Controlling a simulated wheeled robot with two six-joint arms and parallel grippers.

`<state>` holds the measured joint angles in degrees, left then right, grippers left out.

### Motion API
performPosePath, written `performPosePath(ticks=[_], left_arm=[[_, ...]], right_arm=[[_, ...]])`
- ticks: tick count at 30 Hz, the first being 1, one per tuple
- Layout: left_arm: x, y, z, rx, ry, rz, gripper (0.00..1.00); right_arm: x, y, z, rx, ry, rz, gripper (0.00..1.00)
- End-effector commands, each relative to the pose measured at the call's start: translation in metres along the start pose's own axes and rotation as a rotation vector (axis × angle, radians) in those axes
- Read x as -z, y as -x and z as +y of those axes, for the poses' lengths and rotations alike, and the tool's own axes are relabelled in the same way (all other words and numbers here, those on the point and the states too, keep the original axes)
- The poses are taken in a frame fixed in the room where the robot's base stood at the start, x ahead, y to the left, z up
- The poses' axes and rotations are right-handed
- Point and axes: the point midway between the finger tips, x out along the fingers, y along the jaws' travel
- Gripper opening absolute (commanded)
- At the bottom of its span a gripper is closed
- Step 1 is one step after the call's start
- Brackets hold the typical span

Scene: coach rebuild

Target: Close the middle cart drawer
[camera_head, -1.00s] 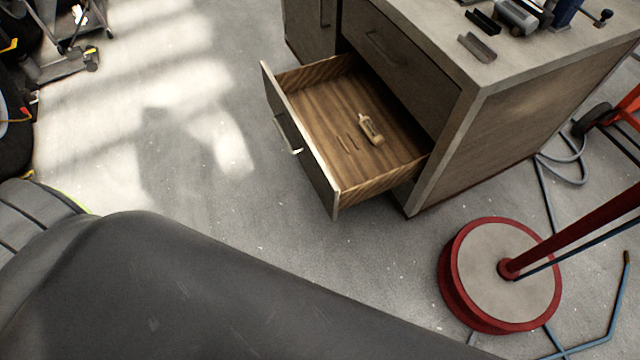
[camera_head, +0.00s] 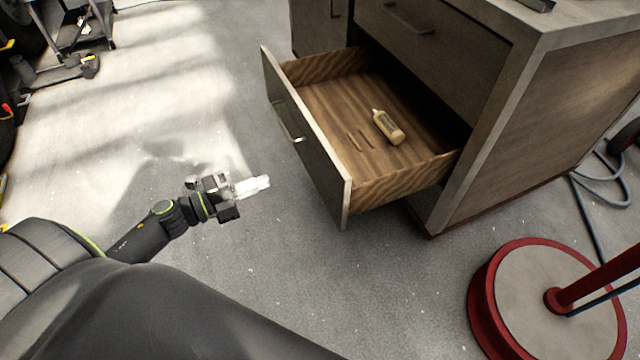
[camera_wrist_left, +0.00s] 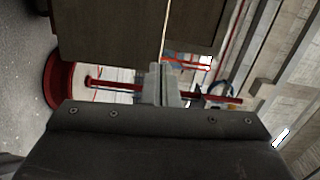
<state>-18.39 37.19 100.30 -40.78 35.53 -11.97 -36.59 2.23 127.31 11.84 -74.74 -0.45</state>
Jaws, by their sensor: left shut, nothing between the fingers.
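The open cart drawer (camera_head: 322,158) is pulled far out of the grey-brown cart (camera_head: 545,110), below a shut drawer (camera_head: 425,50). Its front panel has a metal handle (camera_head: 288,122). A small bottle (camera_head: 387,127) and two thin sticks lie inside it. My left gripper (camera_head: 262,184) is shut and empty, in front of the drawer's front panel and apart from it. In the left wrist view the shut fingers (camera_wrist_left: 161,84) point ahead, with a brown panel (camera_wrist_left: 110,30) beyond them at upper left. My right gripper is not in view.
A round red-rimmed base (camera_head: 545,300) with a red pole stands right of the cart. A grey hose (camera_head: 603,178) lies on the floor near it. A wheeled stand (camera_head: 75,40) is at upper left. The floor before the drawer is clear.

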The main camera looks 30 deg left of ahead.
Motion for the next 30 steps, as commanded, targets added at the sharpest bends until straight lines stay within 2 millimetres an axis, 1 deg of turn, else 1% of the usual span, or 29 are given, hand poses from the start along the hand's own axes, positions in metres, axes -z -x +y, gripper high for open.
performPosePath(ticks=[1, 4, 8, 11, 17, 27, 30], left_arm=[[0.005, -0.001, 0.004, 0.002, -0.029, 0.029, 0.0], [0.013, -0.003, 0.001, 0.005, -0.061, 0.066, 0.0], [0.016, -0.009, -0.002, 0.008, -0.074, 0.079, 0.0], [0.017, -0.019, -0.003, 0.01, -0.073, 0.078, 0.0], [0.019, -0.051, -0.004, 0.012, -0.071, 0.076, 0.0], [0.023, -0.113, -0.004, 0.011, -0.069, 0.075, 0.0], [0.024, -0.127, -0.003, 0.01, -0.069, 0.076, 0.0]], right_arm=[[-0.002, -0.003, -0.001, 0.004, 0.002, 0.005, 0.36], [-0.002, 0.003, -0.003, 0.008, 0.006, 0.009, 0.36], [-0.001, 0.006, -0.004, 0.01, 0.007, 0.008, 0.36], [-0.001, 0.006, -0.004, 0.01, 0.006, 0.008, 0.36], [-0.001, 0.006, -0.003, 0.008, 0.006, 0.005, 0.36], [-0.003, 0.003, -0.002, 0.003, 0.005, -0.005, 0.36], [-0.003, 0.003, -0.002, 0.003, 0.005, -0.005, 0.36]])
